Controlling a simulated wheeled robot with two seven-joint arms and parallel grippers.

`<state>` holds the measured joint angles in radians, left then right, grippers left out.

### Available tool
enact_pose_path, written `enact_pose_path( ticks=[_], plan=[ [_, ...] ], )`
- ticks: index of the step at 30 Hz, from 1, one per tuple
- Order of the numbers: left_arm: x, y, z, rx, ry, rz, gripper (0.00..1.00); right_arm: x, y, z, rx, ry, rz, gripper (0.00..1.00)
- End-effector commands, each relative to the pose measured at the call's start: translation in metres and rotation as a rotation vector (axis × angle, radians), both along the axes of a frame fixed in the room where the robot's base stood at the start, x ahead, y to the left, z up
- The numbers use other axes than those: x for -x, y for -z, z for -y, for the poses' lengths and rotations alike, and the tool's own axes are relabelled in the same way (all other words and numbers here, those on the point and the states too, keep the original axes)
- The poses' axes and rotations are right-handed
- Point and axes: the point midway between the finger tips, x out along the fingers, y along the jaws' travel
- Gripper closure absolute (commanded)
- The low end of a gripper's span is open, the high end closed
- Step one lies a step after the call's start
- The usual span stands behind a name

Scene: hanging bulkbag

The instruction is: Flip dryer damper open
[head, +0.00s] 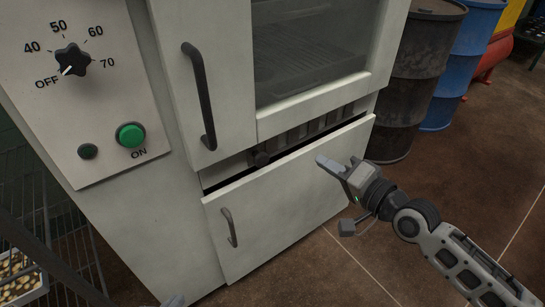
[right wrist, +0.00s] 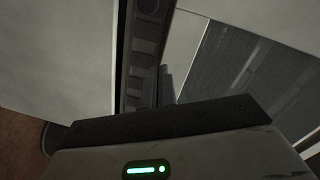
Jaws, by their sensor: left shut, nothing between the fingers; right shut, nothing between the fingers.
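The dryer is a pale cabinet. Its lower panel (head: 278,210), with a dark handle, is tipped outward at the top, and a dark slot shows above it. In the slot are a row of vent openings (head: 312,130) and a small dark knob (head: 262,158); I cannot tell which part is the damper. My right gripper (head: 322,162) is shut and empty, near the top right part of the lower panel; whether it touches is unclear. The right wrist view shows the vent row (right wrist: 145,45) close ahead.
The upper door (head: 310,45) has a window and a dark handle (head: 200,95). The control panel (head: 75,85) with dial and green button (head: 131,135) is at left. A dark barrel (head: 420,80) and a blue barrel (head: 465,65) stand right. A wire rack (head: 40,225) is at lower left.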

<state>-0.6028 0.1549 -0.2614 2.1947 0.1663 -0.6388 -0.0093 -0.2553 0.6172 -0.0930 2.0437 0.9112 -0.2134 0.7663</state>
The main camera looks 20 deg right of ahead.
Motion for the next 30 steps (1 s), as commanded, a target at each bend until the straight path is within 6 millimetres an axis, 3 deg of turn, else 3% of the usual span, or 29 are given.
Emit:
enact_pose_path(
  ticks=[2, 17, 30],
  plan=[
    [0.000, 0.011, 0.002, 0.002, 0.007, -0.007, 1.00, 0.000, 0.009, 0.001, -0.005, 0.000, 0.001, 1.00],
    [-0.001, 0.011, 0.003, 0.002, 0.010, -0.013, 1.00, -0.007, 0.008, -0.002, -0.007, 0.002, 0.002, 1.00],
    [0.001, 0.034, 0.007, 0.005, 0.025, -0.052, 1.00, -0.086, 0.018, -0.037, -0.008, 0.001, 0.004, 1.00]
  ],
)
